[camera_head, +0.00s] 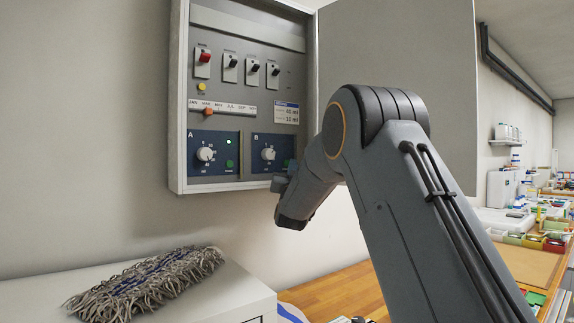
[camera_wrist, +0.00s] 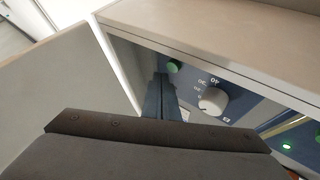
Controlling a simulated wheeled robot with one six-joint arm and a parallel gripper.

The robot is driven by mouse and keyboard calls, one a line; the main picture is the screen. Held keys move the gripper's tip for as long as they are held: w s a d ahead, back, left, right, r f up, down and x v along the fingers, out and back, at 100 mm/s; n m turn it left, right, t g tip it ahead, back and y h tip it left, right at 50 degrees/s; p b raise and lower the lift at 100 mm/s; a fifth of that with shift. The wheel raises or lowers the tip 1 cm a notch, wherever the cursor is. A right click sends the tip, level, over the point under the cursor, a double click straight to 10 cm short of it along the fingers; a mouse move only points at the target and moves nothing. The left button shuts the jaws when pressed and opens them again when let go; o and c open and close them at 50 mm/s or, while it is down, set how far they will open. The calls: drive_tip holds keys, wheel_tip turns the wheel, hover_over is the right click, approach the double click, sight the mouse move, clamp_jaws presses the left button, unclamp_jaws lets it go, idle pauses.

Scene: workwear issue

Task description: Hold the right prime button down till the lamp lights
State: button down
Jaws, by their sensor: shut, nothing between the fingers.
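The right prime button is a green button on blue panel B (camera_head: 256,168). In the head view my gripper (camera_head: 288,176) is at the panel's lower right corner. I cannot make out a lit lamp on panel B. Panel A (camera_head: 198,170) has a lit green lamp (camera_head: 229,142) above its own green button (camera_head: 229,164).
The dial of panel B (camera_wrist: 212,100) is close beside my fingers. The grey cabinet's frame (camera_head: 178,100) and its open door (camera_head: 395,60) flank the panels. A mop head (camera_head: 150,280) lies on the white unit below left.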

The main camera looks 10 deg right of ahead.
drive_tip(key=shift+w+a, duration=0.1)
drive_tip(key=shift+w, duration=0.05)
idle(0.5)
drive_tip(key=shift+w+a+b, duration=0.1)
drive_tip(key=shift+w+b, duration=0.15)
drive_tip(key=shift+b, duration=0.3)
drive_tip(key=shift+w+a+b, duration=0.15)
drive_tip(key=shift+w+b, duration=0.15)
drive_tip(key=shift+w, duration=0.1)
idle(0.4)
drive_tip(key=shift+s, duration=0.2)
idle(1.8)
drive_tip(key=shift+s+d, duration=0.3)
drive_tip(key=shift+s, duration=0.3)
drive_tip(key=shift+s+d+b, duration=0.1)
drive_tip(key=shift+b, duration=0.2)
drive_tip(key=s, duration=0.1)
drive_tip(key=s+d, duration=0.1)
drive_tip(key=s, duration=0.1)
drive_tip(key=s+b, duration=0.1)
drive_tip(key=shift+s+d, duration=0.2)
drive_tip(key=shift+d, duration=0.2)
drive_tip(key=shift+f, duration=0.1)
